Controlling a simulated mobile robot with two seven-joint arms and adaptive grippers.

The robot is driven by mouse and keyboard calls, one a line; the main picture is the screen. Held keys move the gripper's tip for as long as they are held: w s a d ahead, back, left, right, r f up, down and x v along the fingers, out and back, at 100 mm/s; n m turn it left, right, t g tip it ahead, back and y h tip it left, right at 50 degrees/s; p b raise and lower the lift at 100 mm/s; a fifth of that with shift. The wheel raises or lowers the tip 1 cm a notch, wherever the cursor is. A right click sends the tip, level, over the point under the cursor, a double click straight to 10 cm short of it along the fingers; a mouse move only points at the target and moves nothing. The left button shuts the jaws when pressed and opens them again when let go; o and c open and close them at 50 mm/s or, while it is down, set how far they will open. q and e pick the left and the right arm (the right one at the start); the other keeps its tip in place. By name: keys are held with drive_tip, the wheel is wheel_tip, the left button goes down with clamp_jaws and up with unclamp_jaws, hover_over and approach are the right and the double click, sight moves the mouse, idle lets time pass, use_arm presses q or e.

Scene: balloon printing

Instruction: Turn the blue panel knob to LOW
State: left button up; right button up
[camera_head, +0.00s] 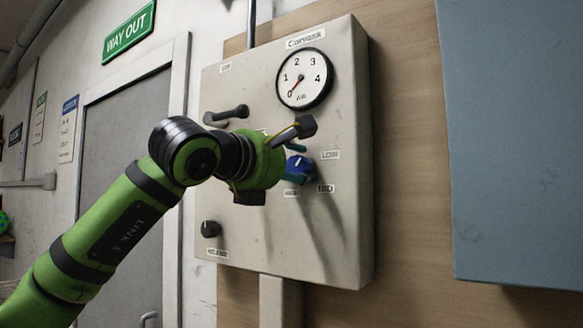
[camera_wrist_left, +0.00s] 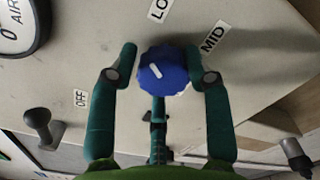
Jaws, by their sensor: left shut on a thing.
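The blue knob (camera_head: 298,166) is on the front of a beige panel (camera_head: 340,235). The knob's white mark points up and left there, between the OFF label (camera_wrist_left: 80,98) and the partly cut-off LOW label (camera_wrist_left: 160,8). The MID label (camera_wrist_left: 213,37) is right of the knob. In the head view my left gripper (camera_head: 296,163) reaches the knob from the left; the LOW label (camera_head: 330,155) is right of it. My right gripper is not in view.
A round air gauge (camera_head: 304,80) above the knob reads near 0. A black handle (camera_head: 228,114) sticks out at the panel's upper left, and a black release knob (camera_head: 211,229) at its lower left. A blue-grey cabinet (camera_head: 515,140) stands to the right.

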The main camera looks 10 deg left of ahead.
use_arm(q)
drive_tip(key=shift+d+m, duration=0.15)
drive_tip(key=shift+m, duration=2.05)
drive_tip(key=o, duration=1.1)
drive_tip(key=shift+d, duration=0.15)
